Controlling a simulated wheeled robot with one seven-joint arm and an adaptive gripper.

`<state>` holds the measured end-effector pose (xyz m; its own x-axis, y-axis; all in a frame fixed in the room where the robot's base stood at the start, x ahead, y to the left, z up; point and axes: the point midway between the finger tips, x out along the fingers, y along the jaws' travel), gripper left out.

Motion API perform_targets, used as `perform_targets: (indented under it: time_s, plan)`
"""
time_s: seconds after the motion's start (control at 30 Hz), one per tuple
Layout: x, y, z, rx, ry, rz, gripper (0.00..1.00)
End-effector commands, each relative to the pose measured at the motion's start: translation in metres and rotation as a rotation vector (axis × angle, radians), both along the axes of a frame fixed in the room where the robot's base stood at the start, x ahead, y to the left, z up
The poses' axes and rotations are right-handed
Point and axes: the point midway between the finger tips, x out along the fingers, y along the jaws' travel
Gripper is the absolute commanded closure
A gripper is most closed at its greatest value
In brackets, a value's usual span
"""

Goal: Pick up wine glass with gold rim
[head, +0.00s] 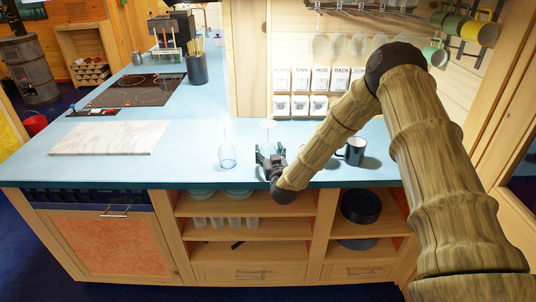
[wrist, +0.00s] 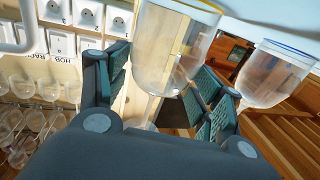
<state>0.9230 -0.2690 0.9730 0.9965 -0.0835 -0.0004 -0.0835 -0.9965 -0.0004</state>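The wine glass with gold rim (wrist: 168,45) stands upside down, rim on the counter. In the head view its clear foot (head: 267,124) shows above my gripper (head: 270,157), which hides much of the bowl. In the wrist view, which is upside down, its bowl is between the two fingers of my gripper (wrist: 160,72). The fingers are apart, with a gap visible at the left finger; contact at the right finger cannot be told. A second upside-down glass with a blue rim (head: 227,152) stands left of my gripper; it also shows in the wrist view (wrist: 272,75).
A dark mug (head: 353,151) stands right of my gripper. A marble board (head: 110,138) and a cooktop (head: 138,90) lie to the left. A wall panel of switches and sockets (head: 318,90) is behind. Open shelves (head: 245,206) are below the blue counter (head: 190,145).

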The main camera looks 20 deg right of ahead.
Motion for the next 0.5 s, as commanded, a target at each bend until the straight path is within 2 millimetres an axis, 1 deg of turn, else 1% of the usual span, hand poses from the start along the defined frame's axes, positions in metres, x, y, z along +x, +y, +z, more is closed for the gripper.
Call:
perform_targets:
  time_s: [0.03,0.1,0.37,0.5]
  plan:
    - [0.0,0.0,0.0,0.0,0.0,0.0,0.51]
    - [0.0,0.0,0.0001,0.0,0.0,0.0,0.62]
    - [0.0001,0.0001,0.0007,0.0,-0.001,0.0,0.62]
    - [0.0004,0.0001,0.0041,0.0,-0.002,0.0,0.62]
